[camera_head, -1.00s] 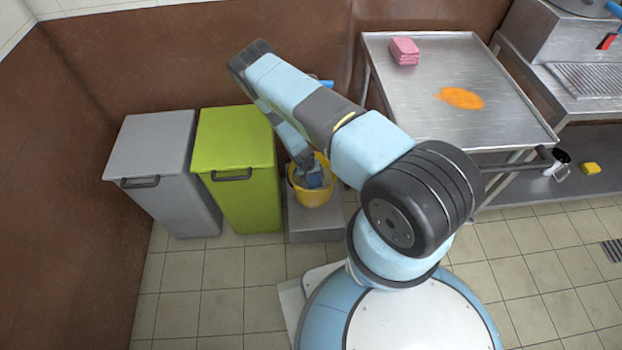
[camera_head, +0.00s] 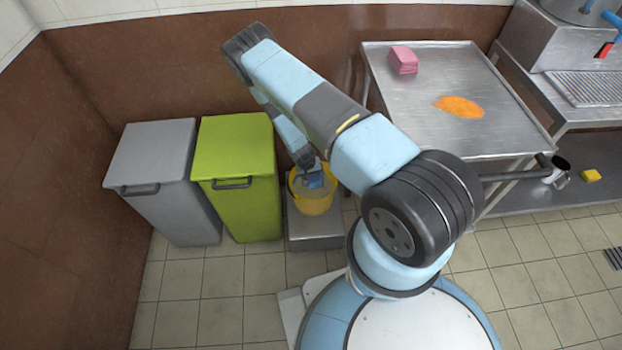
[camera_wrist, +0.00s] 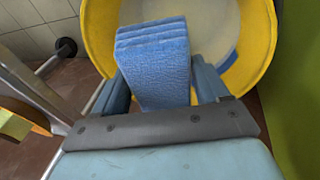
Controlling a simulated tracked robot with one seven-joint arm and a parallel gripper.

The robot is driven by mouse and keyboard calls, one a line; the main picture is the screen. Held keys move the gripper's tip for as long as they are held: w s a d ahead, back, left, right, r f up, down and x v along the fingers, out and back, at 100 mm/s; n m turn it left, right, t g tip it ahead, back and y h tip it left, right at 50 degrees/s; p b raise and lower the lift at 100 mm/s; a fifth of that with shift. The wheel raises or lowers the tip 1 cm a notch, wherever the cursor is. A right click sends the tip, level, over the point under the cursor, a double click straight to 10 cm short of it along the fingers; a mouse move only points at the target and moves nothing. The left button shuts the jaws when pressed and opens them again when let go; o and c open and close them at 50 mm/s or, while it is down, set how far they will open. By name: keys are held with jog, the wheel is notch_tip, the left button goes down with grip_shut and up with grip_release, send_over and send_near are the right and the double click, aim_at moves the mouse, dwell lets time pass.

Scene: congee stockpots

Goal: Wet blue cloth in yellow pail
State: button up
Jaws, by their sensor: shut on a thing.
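A folded blue cloth (camera_wrist: 155,60) is pinched between the two fingers of my gripper (camera_wrist: 162,88). In the head view the blue cloth (camera_head: 313,180) hangs at the mouth of the yellow pail (camera_head: 314,204), with my gripper (camera_head: 306,164) above it. In the wrist view the yellow pail (camera_wrist: 262,40) shows its rim and a cloudy liquid inside, beyond the cloth. The cloth appears above the liquid, but I cannot tell whether its lower end touches it. The cloth's wetness cannot be told.
The pail stands on a low grey block beside a green bin (camera_head: 240,180) and a grey bin (camera_head: 160,180). A steel table (camera_head: 400,105) at right holds pink cloths (camera_head: 403,60) and an orange spill (camera_head: 460,106). A yellow sponge (camera_head: 591,175) lies on the shelf at right.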

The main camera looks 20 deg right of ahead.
jog(key=shift+r, duration=2.75)
jog(key=shift+w+d+r, duration=0.1)
jog(key=shift+d, duration=0.05)
